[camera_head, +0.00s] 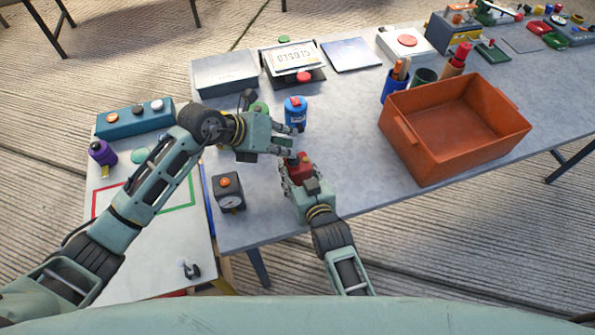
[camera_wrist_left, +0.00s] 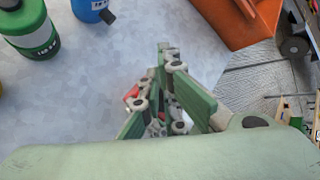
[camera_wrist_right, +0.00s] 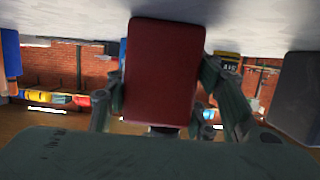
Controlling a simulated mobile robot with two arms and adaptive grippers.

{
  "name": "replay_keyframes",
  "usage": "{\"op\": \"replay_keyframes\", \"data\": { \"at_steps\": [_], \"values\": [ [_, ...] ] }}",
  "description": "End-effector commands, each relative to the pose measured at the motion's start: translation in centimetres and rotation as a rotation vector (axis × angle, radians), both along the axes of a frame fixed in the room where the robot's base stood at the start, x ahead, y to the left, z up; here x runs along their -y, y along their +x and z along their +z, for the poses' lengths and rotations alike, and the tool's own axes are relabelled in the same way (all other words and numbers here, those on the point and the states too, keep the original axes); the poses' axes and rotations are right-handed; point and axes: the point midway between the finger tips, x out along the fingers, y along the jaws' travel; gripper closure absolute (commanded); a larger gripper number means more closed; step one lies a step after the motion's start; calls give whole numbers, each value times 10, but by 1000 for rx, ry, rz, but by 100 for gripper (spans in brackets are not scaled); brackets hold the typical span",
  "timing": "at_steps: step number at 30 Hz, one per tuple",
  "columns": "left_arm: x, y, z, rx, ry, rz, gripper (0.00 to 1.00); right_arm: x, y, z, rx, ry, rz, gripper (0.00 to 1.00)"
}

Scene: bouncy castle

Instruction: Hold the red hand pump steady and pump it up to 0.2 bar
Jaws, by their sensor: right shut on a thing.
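The red hand pump (camera_head: 299,168) stands near the table's front edge in the head view. My right gripper (camera_head: 297,180) is shut on it from the front. In the right wrist view the pump shows as a red block (camera_wrist_right: 163,72) between the fingers. My left gripper (camera_head: 291,142) is just behind and above the pump, its fingers pointing right. In the left wrist view its fingers (camera_wrist_left: 168,70) converge, and a bit of red (camera_wrist_left: 131,92) shows beside them. Whether it touches the pump is unclear. A dark gauge box (camera_head: 228,193) with an orange button stands left; its reading is illegible.
A blue canister (camera_head: 295,113) stands just behind my left gripper, and a green one (camera_wrist_left: 31,29) is near it. An orange crate (camera_head: 452,130) is to the right. A grey box (camera_head: 226,75) stands at the back. The table between pump and crate is clear.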

Motion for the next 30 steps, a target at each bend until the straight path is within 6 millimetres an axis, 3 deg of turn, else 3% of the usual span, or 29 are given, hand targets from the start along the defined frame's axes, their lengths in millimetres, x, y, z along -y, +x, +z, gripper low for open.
{"op": "replay_keyframes", "data": {
  "at_steps": [1, 30],
  "values": [
    [-3, -5, -15, -20, 22, -2, 100, -3, -5, -7, -12, -1, 6, 95],
    [-3, -5, -31, -19, 21, -4, 100, -5, -4, -4, -6, 3, 7, 95]
  ]
}}
